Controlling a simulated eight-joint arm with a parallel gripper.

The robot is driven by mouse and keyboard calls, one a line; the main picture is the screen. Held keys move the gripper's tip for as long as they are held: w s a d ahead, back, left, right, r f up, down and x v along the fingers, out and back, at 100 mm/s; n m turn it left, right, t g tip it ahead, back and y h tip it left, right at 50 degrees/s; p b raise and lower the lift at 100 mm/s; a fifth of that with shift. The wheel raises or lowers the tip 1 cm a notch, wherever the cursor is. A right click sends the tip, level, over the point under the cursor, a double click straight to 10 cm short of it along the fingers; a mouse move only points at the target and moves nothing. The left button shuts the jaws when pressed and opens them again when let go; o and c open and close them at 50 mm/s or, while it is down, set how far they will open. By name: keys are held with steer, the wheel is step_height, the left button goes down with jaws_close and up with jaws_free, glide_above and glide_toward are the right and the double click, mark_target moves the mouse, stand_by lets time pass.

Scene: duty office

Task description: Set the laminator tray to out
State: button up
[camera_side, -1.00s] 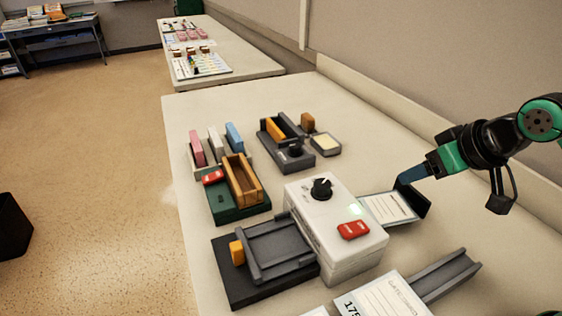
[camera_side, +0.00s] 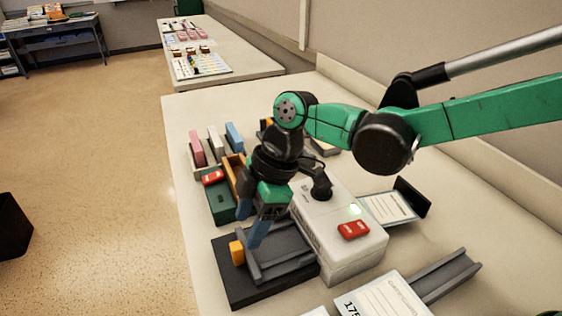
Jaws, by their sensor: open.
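The white laminator (camera_side: 349,262) stands on the desk with a black knob, a red rocker switch (camera_side: 353,230) and a lit green lamp on top. At its left is a dark base (camera_side: 240,290) carrying a grey tray (camera_side: 283,264) with raised side rails. An orange block (camera_side: 237,252) sits at the tray's left end. My gripper (camera_side: 251,226) points down over the tray's left part, close to the orange block, with its blue fingers apart and empty. Contact with the tray cannot be told. My arm covers part of the tray's far side.
A printed card (camera_side: 388,208) lies at the laminator's right side by a dark plate. Behind my gripper are a green base (camera_side: 224,208) with a red switch and pink, white and blue blocks. A grey channel (camera_side: 447,275) and more cards lie at the front right.

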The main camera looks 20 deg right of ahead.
mark_target(239, 244)
steer(key=shift+a+f, duration=0.35)
steer(key=shift+x, duration=2.6)
steer(key=shift+s, duration=0.1)
jaws_close()
